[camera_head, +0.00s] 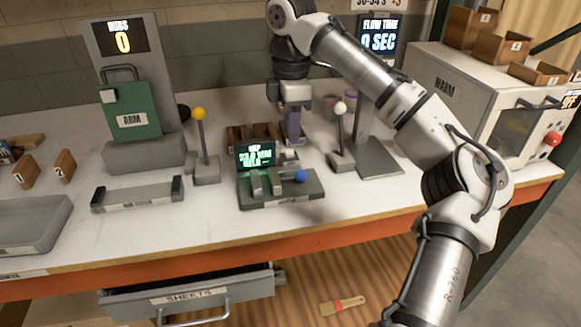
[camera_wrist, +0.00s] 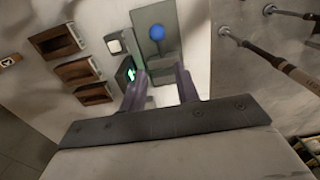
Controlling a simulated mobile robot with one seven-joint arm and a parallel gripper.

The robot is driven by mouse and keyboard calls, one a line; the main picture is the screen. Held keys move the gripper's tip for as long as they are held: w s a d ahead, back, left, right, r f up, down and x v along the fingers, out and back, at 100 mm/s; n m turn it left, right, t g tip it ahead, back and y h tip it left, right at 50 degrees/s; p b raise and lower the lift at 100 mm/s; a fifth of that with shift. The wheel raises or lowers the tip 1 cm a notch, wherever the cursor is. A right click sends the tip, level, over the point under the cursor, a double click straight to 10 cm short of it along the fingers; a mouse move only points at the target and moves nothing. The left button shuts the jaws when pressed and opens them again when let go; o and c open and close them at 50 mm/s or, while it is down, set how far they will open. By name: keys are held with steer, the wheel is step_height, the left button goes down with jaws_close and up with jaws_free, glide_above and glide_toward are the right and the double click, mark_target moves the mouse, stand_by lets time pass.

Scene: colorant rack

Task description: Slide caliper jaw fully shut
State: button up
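The caliper device (camera_head: 283,196) sits on the white bench, with a dark base, a small screen (camera_head: 256,156) with green text, upright grey jaw blocks (camera_head: 256,182) and a blue ball knob (camera_head: 300,176) at its right. A visible gap separates the grey blocks. My gripper (camera_head: 293,138) points down behind the device, apart from the knob. A blue ball (camera_wrist: 157,32) shows beyond the fingertips there, and the rest of the device is partly unclear.
A yellow-knobbed lever (camera_head: 198,113) stands left of the device, a white-knobbed lever (camera_head: 340,108) right. A grey holder (camera_head: 138,195) lies to the left. The WARM oven (camera_head: 455,95) stands at the right. The bench front is clear.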

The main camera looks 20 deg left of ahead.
glide_toward(291, 168)
steer(key=s+f, duration=0.1)
steer(key=s, duration=0.1)
steer(key=s+d+f, duration=0.1)
steer(key=f, duration=0.1)
steer(key=s+d+f, duration=0.1)
steer(key=s+f, duration=0.1)
steer(key=shift+s+f, duration=0.15)
steer(key=shift+s, duration=0.15)
steer(key=shift+c, duration=0.2)
jaws_close()
